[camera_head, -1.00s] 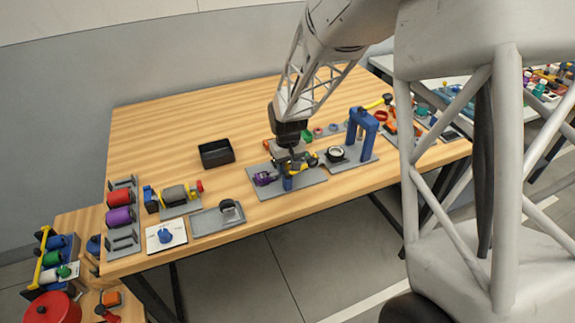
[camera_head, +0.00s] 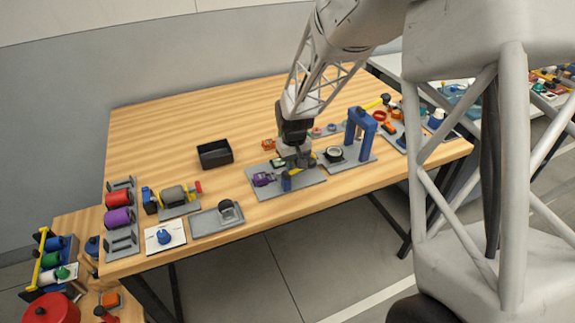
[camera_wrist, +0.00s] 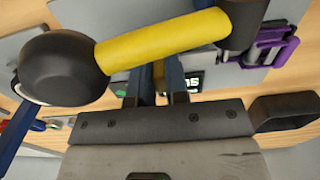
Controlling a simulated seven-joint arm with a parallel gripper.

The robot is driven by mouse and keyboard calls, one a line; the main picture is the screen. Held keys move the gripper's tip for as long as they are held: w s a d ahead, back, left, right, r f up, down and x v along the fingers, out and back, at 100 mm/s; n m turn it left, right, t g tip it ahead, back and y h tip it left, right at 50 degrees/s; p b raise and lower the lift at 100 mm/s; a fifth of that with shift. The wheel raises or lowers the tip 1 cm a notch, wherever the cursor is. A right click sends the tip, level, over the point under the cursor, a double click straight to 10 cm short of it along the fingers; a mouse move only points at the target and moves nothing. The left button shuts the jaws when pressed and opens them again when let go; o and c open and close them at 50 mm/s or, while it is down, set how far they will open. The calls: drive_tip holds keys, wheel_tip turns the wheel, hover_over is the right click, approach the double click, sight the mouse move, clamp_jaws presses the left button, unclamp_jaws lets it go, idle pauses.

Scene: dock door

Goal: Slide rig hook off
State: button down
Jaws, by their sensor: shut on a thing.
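The rig stands on a grey plate (camera_head: 262,192), with a blue post (camera_head: 287,184) at its front and a purple clamp-like part (camera_head: 263,179) at its left. My gripper (camera_head: 291,163) is low over this plate and hides much of the rig. In the wrist view, a yellow bar (camera_wrist: 165,42) with a round black end crosses close in front of my gripper (camera_wrist: 155,85). A strip of yellow shows between the two fingers, which are shut on what looks like the yellow hook. The fingertips are hidden behind the bar. The purple part also shows there (camera_wrist: 272,45).
A blue arch (camera_head: 361,128) and a black ring (camera_head: 333,154) stand on the plate just right. A black bin (camera_head: 214,153) is behind left. A grey tray (camera_head: 215,219) and a knob card (camera_head: 165,236) lie front left. Bare wood is free at the back.

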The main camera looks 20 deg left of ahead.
drive_tip(key=shift+w+d, duration=0.15)
drive_tip(key=c, duration=1.1)
unclamp_jaws()
drive_tip(key=shift+r, duration=3.9)
